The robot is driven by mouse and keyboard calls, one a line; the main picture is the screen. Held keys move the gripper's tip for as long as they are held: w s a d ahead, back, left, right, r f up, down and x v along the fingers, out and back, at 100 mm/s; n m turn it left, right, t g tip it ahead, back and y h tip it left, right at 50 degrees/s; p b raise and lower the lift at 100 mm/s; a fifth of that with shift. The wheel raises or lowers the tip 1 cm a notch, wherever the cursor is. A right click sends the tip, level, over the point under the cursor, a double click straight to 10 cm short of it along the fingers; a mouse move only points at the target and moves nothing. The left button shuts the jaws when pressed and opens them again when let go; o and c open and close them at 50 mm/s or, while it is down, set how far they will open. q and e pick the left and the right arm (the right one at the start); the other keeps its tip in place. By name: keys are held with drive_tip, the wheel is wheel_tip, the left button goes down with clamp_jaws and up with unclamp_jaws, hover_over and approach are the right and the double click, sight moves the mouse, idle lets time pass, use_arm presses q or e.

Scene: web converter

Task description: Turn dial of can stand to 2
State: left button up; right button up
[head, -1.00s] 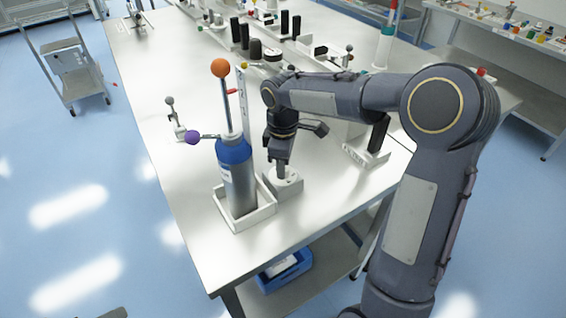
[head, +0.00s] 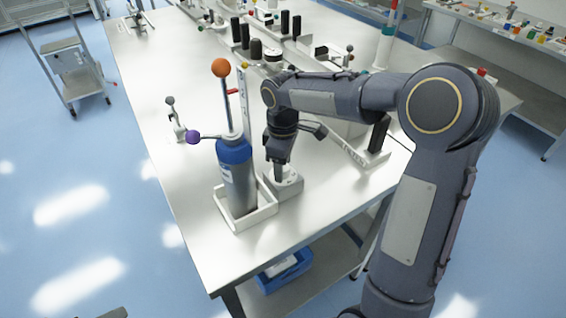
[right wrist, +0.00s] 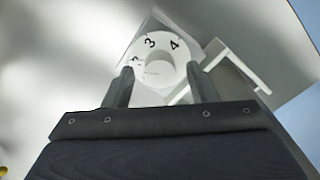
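The can stand (head: 262,221) is a white square tray near the front corner of the table. It holds a grey cylinder with a blue top (head: 238,178), upright. Its white round dial (right wrist: 150,45) shows the numerals 3 and 4 along the far rim and a partly hidden mark, perhaps 2, at the left. A raised knob is in the dial's middle. My right gripper (right wrist: 160,78) points at the dial, its fingers apart on either side of the knob, with gaps visible. In the head view my right gripper (head: 279,172) is low over the dial block (head: 291,184). My left gripper does not show.
A purple ball (head: 193,137) on a lever and an orange ball (head: 221,68) on a rod stand close to the cylinder. A black-handled clamp (head: 377,138) is to the right. Bare table (head: 180,200) lies to the left.

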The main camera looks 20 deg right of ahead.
sight(285, 169)
wheel_tip(285, 169, up, 8)
drive_tip(key=shift+f, duration=0.1)
idle(0.5)
idle(0.4)
drive_tip(key=shift+s+d+r, duration=0.1)
drive_tip(key=shift+s+r, duration=0.1)
drive_tip(key=shift+s, duration=0.2)
drive_tip(key=s+r+m+t+y, duration=0.2)
drive_tip(key=s+m, duration=0.3)
drive_tip(key=s, duration=0.7)
drive_tip(key=s+a+f+m+t+y, duration=0.1)
drive_tip(key=s+f+m, duration=0.2)
drive_tip(key=s, duration=0.2)
drive_tip(key=s+a+f+m+t, duration=0.1)
drive_tip(key=s+f+m+t, duration=0.1)
drive_tip(key=s, duration=0.4)
drive_tip(key=shift+s+a+f+m+t+y, duration=0.3)
drive_tip(key=shift+f+m+y, duration=0.15)
drive_tip(key=shift+m, duration=0.25)
